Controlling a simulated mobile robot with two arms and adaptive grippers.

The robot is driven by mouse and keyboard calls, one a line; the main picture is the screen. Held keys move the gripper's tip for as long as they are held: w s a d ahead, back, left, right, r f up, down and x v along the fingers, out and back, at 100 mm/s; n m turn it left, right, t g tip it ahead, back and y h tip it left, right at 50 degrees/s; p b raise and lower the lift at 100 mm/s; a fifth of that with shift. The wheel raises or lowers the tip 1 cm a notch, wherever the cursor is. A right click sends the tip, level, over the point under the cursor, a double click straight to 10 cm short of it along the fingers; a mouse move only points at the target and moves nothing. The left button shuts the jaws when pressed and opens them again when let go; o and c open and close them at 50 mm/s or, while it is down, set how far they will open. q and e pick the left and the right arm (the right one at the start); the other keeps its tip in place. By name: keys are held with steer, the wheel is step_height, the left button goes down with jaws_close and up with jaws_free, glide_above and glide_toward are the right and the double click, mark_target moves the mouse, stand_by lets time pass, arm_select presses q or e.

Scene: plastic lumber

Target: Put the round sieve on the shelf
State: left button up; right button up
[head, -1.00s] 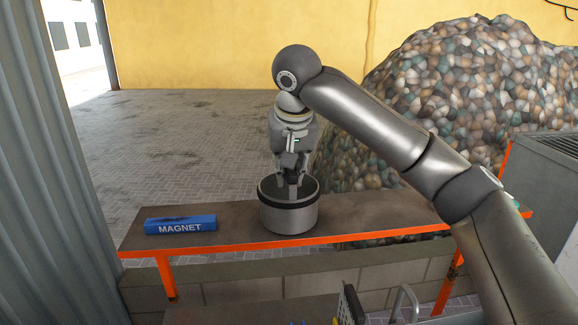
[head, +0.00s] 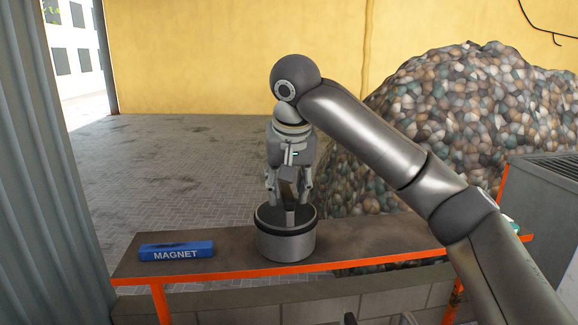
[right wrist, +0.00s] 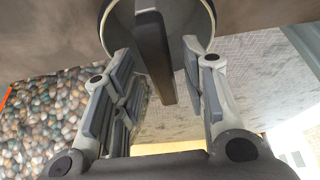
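The round sieve (head: 286,246), a grey metal drum with a dark rim, stands upright on the brown, orange-edged shelf (head: 375,234). In the right wrist view its rim (right wrist: 208,22) shows at the top, with a dark upright handle bar (right wrist: 153,55) in front. My right gripper (head: 289,192) is right above the sieve, pointing down. In the right wrist view its two fingers stand apart on either side of the bar, with gaps on both sides. My left gripper is not in view.
A blue block marked MAGNET (head: 176,251) lies on the shelf left of the sieve. A heap of coloured pebbles (head: 480,120) rises behind at the right. A grey cabinet (head: 548,195) stands at the far right, a corrugated wall (head: 60,200) at the left.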

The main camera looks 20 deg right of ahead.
steer(key=v, duration=0.9)
steer(key=shift+s+r, duration=0.1)
steer(key=shift+r, duration=0.15)
